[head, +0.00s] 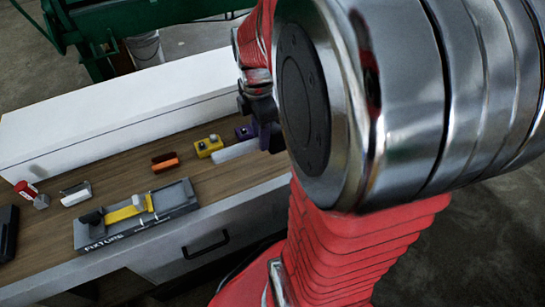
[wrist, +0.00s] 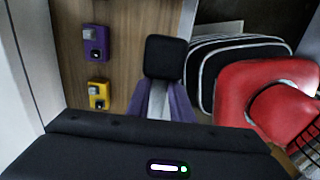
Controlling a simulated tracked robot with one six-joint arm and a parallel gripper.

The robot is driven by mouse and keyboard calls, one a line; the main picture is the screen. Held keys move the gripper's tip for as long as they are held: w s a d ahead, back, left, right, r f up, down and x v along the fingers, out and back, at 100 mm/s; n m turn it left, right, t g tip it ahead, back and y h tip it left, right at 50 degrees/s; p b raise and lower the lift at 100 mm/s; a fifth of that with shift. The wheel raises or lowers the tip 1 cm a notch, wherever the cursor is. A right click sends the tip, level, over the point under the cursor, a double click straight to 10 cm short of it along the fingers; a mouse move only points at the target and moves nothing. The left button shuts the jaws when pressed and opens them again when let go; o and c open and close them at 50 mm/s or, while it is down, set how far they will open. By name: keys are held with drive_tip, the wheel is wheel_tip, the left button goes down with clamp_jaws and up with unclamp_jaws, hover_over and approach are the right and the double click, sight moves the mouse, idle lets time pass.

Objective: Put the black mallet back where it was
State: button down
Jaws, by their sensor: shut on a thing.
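The black mallet shows in the wrist view, with its square black head (wrist: 165,57) just beyond my fingertips and a pale grey handle (wrist: 158,104) between them. My gripper (wrist: 165,98) has purple fingers and is shut on that handle. In the head view my gripper (head: 268,135) is over the right part of the bench and mostly behind my arm. A pale bar, which looks like the mallet's handle (head: 234,151), sticks out to its left; the head is not clear there. I cannot tell whether the mallet touches the bench.
The wooden bench (head: 125,179) holds a grey fixture (head: 180,200) with a yellow part, an orange piece (head: 165,161), a yellow block (head: 209,146) and a purple block (head: 243,132). White and red pieces lie left. A long white box (head: 120,105) bounds the back. Bare wood lies before the blocks.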

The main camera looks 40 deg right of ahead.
wheel_tip(320, 180, down, 6)
drive_tip(key=shift+f, duration=0.15)
idle(0.4)
drive_tip(key=shift+f, duration=1.9)
drive_tip(key=c, duration=1.6)
unclamp_jaws()
drive_tip(key=shift+o, duration=0.2)
